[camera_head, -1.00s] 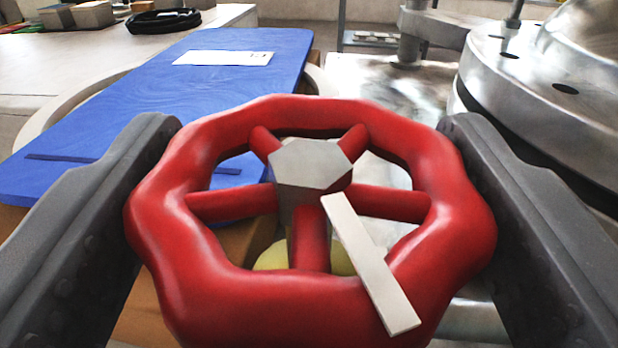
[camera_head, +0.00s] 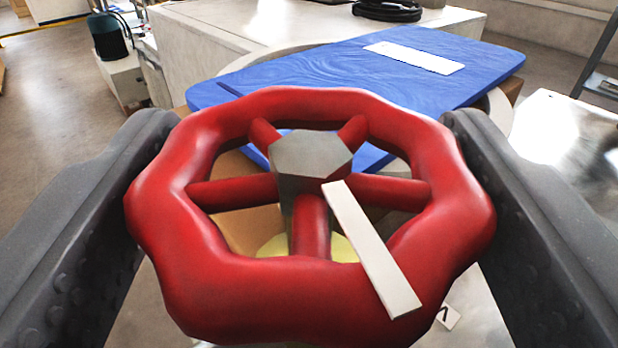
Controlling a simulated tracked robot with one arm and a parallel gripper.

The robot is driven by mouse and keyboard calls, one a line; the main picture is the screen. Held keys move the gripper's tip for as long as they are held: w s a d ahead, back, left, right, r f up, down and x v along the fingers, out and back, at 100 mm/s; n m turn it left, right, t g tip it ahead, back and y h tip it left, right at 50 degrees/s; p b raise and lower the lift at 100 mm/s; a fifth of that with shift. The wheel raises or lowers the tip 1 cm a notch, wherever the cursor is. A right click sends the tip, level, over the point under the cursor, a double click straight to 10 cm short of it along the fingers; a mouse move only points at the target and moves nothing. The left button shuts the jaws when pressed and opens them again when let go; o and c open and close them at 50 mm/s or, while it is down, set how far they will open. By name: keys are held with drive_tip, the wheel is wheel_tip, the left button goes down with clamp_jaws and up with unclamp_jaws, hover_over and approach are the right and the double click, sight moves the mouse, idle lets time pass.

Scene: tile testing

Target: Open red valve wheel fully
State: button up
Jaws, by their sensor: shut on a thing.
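The red valve wheel (camera_head: 228,285) fills the middle of the view, with a grey faceted hub (camera_head: 308,155) and several spokes. A pale flat strip (camera_head: 372,248) lies across its lower right part, from near the hub to the rim. My gripper (camera_head: 308,190) has one dark grey finger on each side of the wheel, and it is shut on the rim at left and right. What is under the wheel is mostly hidden; a yellow round part (camera_head: 345,246) shows between the spokes.
A blue board (camera_head: 330,75) with a white label (camera_head: 413,58) lies behind the wheel. A black coiled cable (camera_head: 388,10) rests on a pale block at the back. A dark green container (camera_head: 108,36) stands at far left. Open floor (camera_head: 50,95) shows at left.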

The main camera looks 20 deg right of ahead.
drive_tip(key=shift+s+d+r+n+t+y+p, duration=0.1)
drive_tip(key=shift+n+t+y+p, duration=0.1)
drive_tip(key=shift+n+y+p, duration=0.4)
drive_tip(key=shift+w+d+r+n+t+y+p, duration=0.1)
drive_tip(key=shift+d+n+t+y, duration=0.2)
drive_tip(key=shift+y, duration=0.65)
drive_tip(key=shift+s+a+n+t+y+p, duration=0.1)
drive_tip(key=shift+n+y+p, duration=0.35)
drive_tip(key=shift+y, duration=0.3)
drive_tip(key=shift+n+y, duration=0.35)
drive_tip(key=shift+y, duration=0.05)
drive_tip(key=o, duration=1)
drive_tip(key=shift+a, duration=0.15)
drive_tip(key=s, duration=0.4)
drive_tip(key=s+p, duration=0.1)
drive_tip(key=s, duration=0.8)
drive_tip(key=shift+s+a+f+p, duration=0.1)
drive_tip(key=shift+s+a+p, duration=0.2)
drive_tip(key=shift+p, duration=0.05)
